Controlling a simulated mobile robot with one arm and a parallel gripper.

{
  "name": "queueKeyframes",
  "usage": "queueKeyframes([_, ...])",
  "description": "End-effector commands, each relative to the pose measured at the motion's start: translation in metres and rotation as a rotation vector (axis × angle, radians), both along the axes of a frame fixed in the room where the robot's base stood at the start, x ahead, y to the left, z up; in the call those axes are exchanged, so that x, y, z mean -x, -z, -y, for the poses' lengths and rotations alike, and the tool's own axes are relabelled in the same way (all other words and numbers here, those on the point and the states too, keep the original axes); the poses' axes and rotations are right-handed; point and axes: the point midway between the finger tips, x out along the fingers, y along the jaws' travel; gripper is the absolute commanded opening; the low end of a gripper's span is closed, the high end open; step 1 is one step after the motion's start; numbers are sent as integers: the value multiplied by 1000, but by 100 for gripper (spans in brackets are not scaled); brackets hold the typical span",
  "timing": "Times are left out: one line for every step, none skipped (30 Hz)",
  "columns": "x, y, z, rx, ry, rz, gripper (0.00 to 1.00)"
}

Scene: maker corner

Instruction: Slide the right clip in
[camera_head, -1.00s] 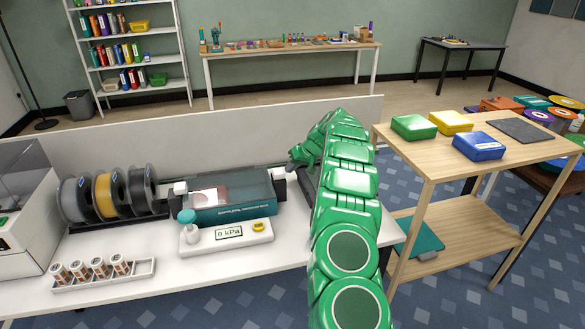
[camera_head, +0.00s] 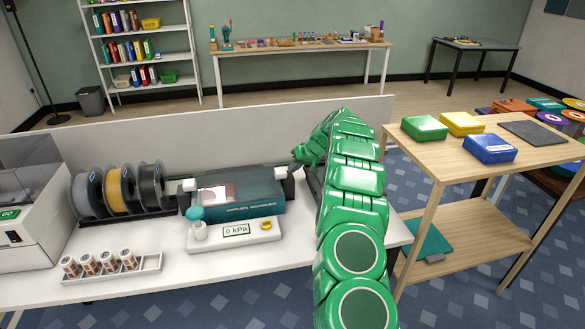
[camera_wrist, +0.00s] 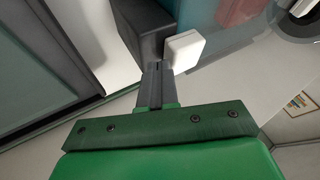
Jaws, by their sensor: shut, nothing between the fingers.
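A teal box-shaped device (camera_head: 240,203) with a windowed top lies on the white bench. A white left clip (camera_head: 190,184) sits at its back left corner. The white right clip (camera_head: 281,171) sits at its back right corner, beside a dark block. My gripper (camera_head: 299,160) is just right of this clip, partly hidden by my green arm. In the wrist view the shut, empty fingers (camera_wrist: 155,70) end close to the square white clip (camera_wrist: 184,50) and the dark block (camera_wrist: 143,27). I cannot tell whether they touch the clip.
Filament spools (camera_head: 118,190) and a rack of small jars (camera_head: 110,272) are to the left. A low white wall (camera_head: 215,139) runs behind. A wooden table (camera_head: 447,160) with coloured boxes stands right.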

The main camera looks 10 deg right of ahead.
Motion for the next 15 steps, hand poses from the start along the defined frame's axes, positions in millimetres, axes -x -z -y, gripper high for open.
queueKeyframes([0,1,7,1,3,1,0])
queueKeyframes([0,1,11,2,4,1,0])
queueKeyframes([0,1,16,2,5,2,0])
queueKeyframes([-1,0,19,3,6,2,0])
queueKeyframes([-1,0,23,3,6,2,0])
queueKeyframes([0,0,27,3,6,2,0])
queueKeyframes([0,0,31,3,6,2,0])
queueKeyframes([0,0,34,2,5,1,0])
queueKeyframes([2,-4,36,1,5,0,0])
queueKeyframes([3,-7,37,2,4,1,0])
queueKeyframes([4,-9,38,2,4,1,0])
queueKeyframes([6,-13,40,2,4,1,0])
queueKeyframes([7,-16,42,1,4,2,0])
queueKeyframes([8,-19,43,1,4,2,0])
queueKeyframes([10,-23,45,1,5,3,0])
